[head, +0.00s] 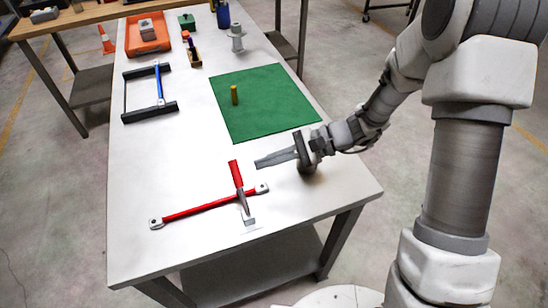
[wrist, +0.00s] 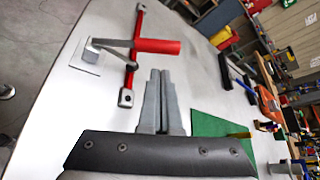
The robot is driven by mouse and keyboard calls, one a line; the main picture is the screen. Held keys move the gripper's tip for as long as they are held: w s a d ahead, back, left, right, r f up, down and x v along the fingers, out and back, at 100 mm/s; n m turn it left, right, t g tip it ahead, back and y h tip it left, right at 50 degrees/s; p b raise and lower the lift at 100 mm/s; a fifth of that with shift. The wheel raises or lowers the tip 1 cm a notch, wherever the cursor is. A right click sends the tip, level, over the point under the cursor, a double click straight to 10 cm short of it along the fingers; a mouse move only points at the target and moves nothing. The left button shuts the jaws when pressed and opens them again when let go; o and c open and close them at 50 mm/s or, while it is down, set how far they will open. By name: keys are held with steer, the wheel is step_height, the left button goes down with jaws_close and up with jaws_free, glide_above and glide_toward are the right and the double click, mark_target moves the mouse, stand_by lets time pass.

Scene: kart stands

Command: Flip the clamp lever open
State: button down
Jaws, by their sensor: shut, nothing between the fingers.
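The clamp lever has a red grip (head: 236,174) and a grey arm running down to a small grey base near the front of the table. In the wrist view the red grip (wrist: 158,46) lies ahead of my fingers, with the grey arm (wrist: 112,43) to its left. A red bar (head: 205,207) with grey end feet lies by the lever; it also shows in the wrist view (wrist: 136,38). My gripper (head: 257,163) is shut and empty, a little right of the red grip and apart from it. In the wrist view its fingertips (wrist: 160,72) are together.
A green mat (head: 262,116) with a brass cylinder (head: 234,95) lies behind my gripper. A black frame with a blue bar (head: 159,83) stands at left. An orange tray (head: 148,42) and small items are at the back. The table's left front is bare.

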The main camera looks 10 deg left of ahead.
mark_target(239, 187)
steer(key=x, duration=0.5)
steer(key=shift+s+a+f, duration=0.1)
steer(key=shift+a+f, duration=0.05)
steer(key=shift+a, duration=0.1)
steer(key=shift+d+b, duration=0.1)
steer(key=shift+b, duration=0.5)
steer(key=shift+s+r+b, duration=0.1)
steer(key=shift+r+b, duration=0.15)
steer(key=shift+b, duration=0.05)
